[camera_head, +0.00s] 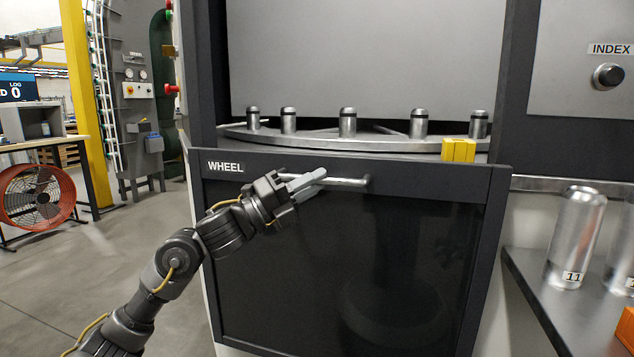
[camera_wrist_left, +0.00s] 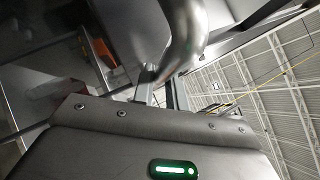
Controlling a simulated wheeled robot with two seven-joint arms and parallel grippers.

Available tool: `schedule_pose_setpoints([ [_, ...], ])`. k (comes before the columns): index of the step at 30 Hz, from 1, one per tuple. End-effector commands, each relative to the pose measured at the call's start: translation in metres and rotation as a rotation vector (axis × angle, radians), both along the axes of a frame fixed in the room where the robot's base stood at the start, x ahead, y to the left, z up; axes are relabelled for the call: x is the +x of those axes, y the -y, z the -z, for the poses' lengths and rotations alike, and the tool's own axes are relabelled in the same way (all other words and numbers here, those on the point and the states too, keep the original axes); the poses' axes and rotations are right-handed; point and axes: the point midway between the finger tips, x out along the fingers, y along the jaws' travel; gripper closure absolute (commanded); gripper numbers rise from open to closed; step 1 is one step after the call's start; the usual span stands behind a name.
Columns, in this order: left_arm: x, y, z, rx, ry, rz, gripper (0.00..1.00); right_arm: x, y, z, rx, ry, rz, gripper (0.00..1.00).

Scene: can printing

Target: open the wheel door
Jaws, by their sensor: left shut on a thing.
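The wheel door (camera_head: 330,270) is a dark panel with a grey frame, marked WHEEL at its top left. Its top edge sits just below the wheel opening, and it looks shut or nearly so. A horizontal metal bar handle (camera_head: 347,182) runs along its upper part. My left gripper (camera_head: 306,183) is at the left part of the handle, shut on it. In the left wrist view the handle (camera_wrist_left: 185,35) shows as a thick curved metal bar right at the gripper. My right gripper is not in view.
Above the door is the round wheel (camera_head: 380,142) with several metal pegs. A yellow block (camera_head: 458,150) sits at its right. Metal cans (camera_head: 577,235) stand on a shelf at the right. A red fan (camera_head: 36,195) stands at the far left. The floor left of the door is clear.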

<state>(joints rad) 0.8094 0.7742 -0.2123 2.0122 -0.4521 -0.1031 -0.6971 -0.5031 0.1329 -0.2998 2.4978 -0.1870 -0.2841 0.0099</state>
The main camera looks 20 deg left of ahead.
Motion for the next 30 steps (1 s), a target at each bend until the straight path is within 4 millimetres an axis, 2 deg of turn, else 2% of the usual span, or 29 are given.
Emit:
schedule_pose_setpoints([
  [1,0.004,-0.005,0.001,-0.005,-0.008,-0.016,1.0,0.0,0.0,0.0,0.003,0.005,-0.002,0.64],
  [10,0.005,-0.008,0.001,-0.01,-0.009,-0.026,1.0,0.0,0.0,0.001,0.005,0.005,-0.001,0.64],
  [11,0.005,-0.008,0.0,-0.01,-0.008,-0.027,0.84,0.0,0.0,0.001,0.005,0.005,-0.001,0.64],
  [15,0.004,-0.008,0.0,-0.009,-0.006,-0.025,0.66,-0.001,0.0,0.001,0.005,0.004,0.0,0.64],
  [16,0.004,-0.008,0.0,-0.009,-0.006,-0.025,0.64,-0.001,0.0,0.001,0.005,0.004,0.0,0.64],
  [25,0.002,-0.008,0.001,-0.007,-0.003,-0.019,0.64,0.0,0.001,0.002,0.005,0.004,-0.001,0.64],
  [30,-0.012,-0.021,0.01,-0.005,-0.004,-0.021,0.64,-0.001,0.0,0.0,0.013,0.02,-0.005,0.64],
])
